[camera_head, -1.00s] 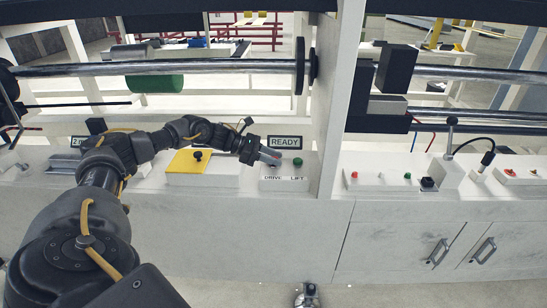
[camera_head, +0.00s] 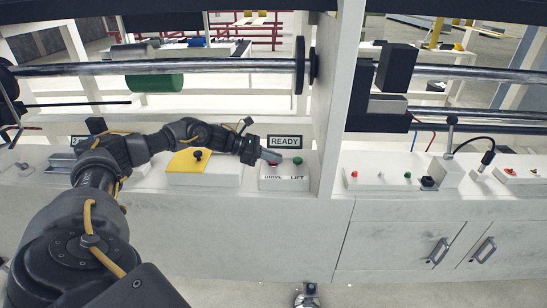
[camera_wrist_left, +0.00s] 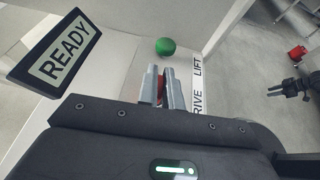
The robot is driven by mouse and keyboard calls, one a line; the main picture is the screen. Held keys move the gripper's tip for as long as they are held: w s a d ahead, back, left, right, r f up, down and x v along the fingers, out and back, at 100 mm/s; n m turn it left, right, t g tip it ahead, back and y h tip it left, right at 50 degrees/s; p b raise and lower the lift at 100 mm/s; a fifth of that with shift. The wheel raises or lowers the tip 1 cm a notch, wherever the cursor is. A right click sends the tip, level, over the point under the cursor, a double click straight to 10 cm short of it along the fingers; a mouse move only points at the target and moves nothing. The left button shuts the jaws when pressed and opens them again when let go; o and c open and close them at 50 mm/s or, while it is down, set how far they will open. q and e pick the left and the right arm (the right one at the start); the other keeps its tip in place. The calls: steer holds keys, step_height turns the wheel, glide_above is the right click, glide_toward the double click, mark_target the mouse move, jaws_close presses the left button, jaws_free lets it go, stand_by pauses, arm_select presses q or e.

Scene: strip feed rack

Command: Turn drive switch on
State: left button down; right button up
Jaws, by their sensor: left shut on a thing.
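The white control box (camera_head: 284,184) carries the labels DRIVE and LIFT. My left gripper (camera_head: 270,157) is above its DRIVE side. In the left wrist view its two grey fingers (camera_wrist_left: 162,86) are shut on a red piece, the drive switch (camera_wrist_left: 161,87), mostly hidden between them. The green LIFT button (camera_head: 297,161) stands just to the right, apart from the fingers; it also shows in the left wrist view (camera_wrist_left: 165,46). The READY sign (camera_head: 285,142) stands behind the box.
A box with a yellow plate and black knob (camera_head: 198,156) sits left of the control box, beneath my left forearm. A white upright post (camera_head: 331,150) rises close on the right. More buttons (camera_head: 381,177) lie beyond it.

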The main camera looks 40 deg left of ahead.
arm_select(q)
steer(key=n+t+y+b, duration=0.1)
steer(key=n+t+y, duration=0.2)
steer(key=n+y, duration=0.1)
steer(key=shift+s+n+y, duration=0.1)
steer(key=shift+n+y, duration=0.3)
steer(key=shift+n, duration=0.1)
steer(key=n+t+y, duration=0.1)
steer(key=n+y, duration=0.3)
steer(key=y, duration=0.1)
steer(key=shift+d+t, duration=0.1)
steer(key=shift+t, duration=0.3)
steer(key=n+y, duration=0.3)
steer(key=shift+b, duration=0.3)
steer(key=n+g+y, duration=0.2)
steer(key=n+y, duration=0.1)
steer(key=y, duration=0.1)
steer(key=shift+n, duration=0.4)
steer(key=shift+n+g+y, duration=0.4)
steer(key=shift+n+y, duration=0.3)
arm_select(e)
steer(key=shift+v, duration=2.35)
steer(key=shift+w+d, duration=0.1)
steer(key=shift+d, duration=0.1)
arm_select(q)
steer(key=c, duration=1.6)
jaws_free()
arm_select(e)
steer(key=shift+w, duration=0.2)
